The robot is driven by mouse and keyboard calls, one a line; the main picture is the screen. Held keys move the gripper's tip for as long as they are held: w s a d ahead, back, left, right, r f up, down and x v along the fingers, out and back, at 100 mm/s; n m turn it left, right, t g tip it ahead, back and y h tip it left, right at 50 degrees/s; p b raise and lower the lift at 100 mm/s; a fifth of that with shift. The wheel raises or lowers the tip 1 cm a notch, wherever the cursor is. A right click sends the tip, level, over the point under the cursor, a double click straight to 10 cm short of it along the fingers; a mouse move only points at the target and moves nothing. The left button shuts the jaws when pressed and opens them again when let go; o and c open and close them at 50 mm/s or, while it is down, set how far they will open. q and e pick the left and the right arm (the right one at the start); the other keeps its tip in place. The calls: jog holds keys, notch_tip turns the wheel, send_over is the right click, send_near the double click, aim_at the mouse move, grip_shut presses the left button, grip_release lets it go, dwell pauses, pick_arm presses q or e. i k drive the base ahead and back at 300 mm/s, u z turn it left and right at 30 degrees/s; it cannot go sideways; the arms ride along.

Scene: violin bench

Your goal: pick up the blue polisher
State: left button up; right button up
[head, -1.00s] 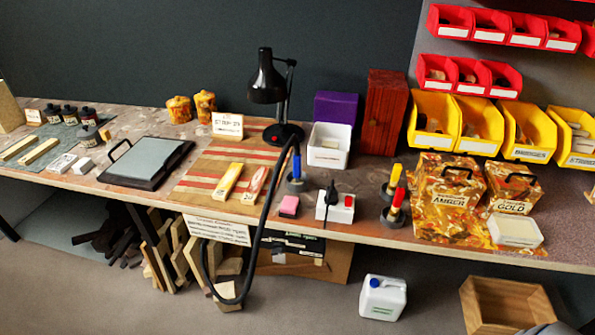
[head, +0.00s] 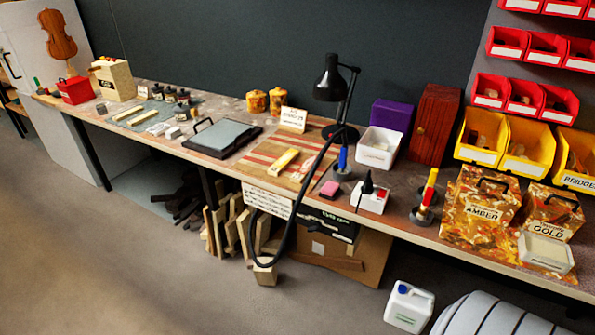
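The blue polisher (head: 343,159) stands upright in a dark round holder on the bench, with its blue handle up. Neither of my grippers is in the head view.
The bench (head: 400,222) is crowded. A black lamp (head: 330,80) and its hanging cable stand close to the blue polisher. Amber and gold boxes (head: 484,203) stand at right.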

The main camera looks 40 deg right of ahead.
aim_at(344, 150)
jog(key=u, duration=0.15)
jog(key=i, duration=1.65)
jog(key=z, duration=0.9)
